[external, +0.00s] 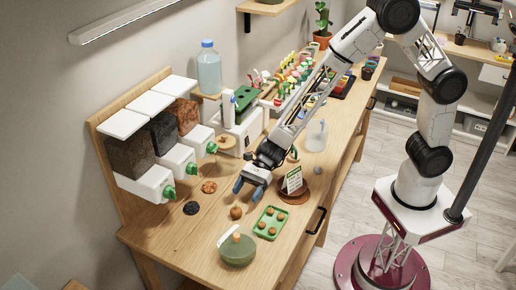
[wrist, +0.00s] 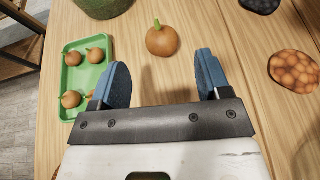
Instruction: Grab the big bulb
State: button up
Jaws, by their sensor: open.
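The big bulb (wrist: 162,41) is a round brown bulb with a green tip, resting on the wooden table. In the external view the big bulb (external: 236,212) lies just left of the green tray. My gripper (wrist: 161,85) has blue fingertips spread wide apart with nothing between them. In the wrist view the bulb sits beyond the fingertips, roughly in line with the gap between them. In the external view my gripper (external: 251,184) is above the table, a little behind and to the right of the bulb, and apart from it.
A green tray (wrist: 74,109) of several smaller bulbs is beside the big bulb. A green bowl (external: 237,252) stands near the table's front end. Dark pieces (external: 191,208) and brown pellets (external: 209,187) lie to the left. A small sign (external: 293,181) stands right of my gripper.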

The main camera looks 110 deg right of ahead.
aim_at(237, 208)
jog(key=shift+w+a+f, duration=0.25)
jog(key=shift+w+a, duration=0.15)
jog(key=shift+x, duration=2.6)
jog(key=shift+d, duration=0.1)
jog(key=c, duration=0.9)
